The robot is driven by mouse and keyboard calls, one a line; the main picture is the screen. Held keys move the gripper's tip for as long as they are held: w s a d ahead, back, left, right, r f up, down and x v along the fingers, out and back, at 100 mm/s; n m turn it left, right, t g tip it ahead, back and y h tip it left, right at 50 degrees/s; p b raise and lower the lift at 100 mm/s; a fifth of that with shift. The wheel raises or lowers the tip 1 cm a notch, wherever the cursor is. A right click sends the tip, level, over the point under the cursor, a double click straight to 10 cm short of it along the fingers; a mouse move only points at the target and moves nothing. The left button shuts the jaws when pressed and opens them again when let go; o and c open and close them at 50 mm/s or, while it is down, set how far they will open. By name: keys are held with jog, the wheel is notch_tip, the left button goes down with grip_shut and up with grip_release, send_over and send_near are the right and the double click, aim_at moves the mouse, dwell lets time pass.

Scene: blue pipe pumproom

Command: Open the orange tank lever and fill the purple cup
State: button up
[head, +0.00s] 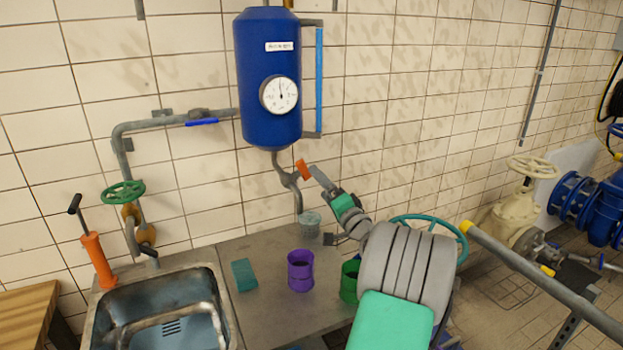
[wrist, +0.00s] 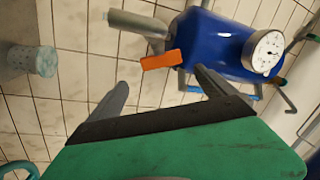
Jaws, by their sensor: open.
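The orange lever (head: 303,169) sits on the outlet pipe under the blue tank (head: 270,80). In the wrist view the orange lever (wrist: 162,61) lies ahead of and between my two fingers, apart from them. My gripper (head: 314,172) is open and empty, close to the lever in the head view; its fingers also show in the wrist view (wrist: 155,88). The purple cup (head: 300,272) stands upright on the grey counter. A translucent grey-green cup (head: 310,224) stands under the outlet pipe's end; a similar speckled cup (wrist: 42,61) shows in the wrist view.
A green cup (head: 349,281) stands right of the purple cup, partly hidden by my arm. A teal block (head: 243,275) lies left of it on the counter (head: 262,318). A sink (head: 160,312), an orange hand pump (head: 98,260) and a green valve wheel (head: 123,193) are at left.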

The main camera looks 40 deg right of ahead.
aim_at(304, 170)
jog(key=p+x, duration=0.2)
jog(key=x, duration=0.5)
jog(key=shift+w+a+p, duration=0.15)
jog(key=shift+w+p, duration=0.25)
jog(key=shift+r, duration=0.1)
jog(key=shift+c, duration=0.4)
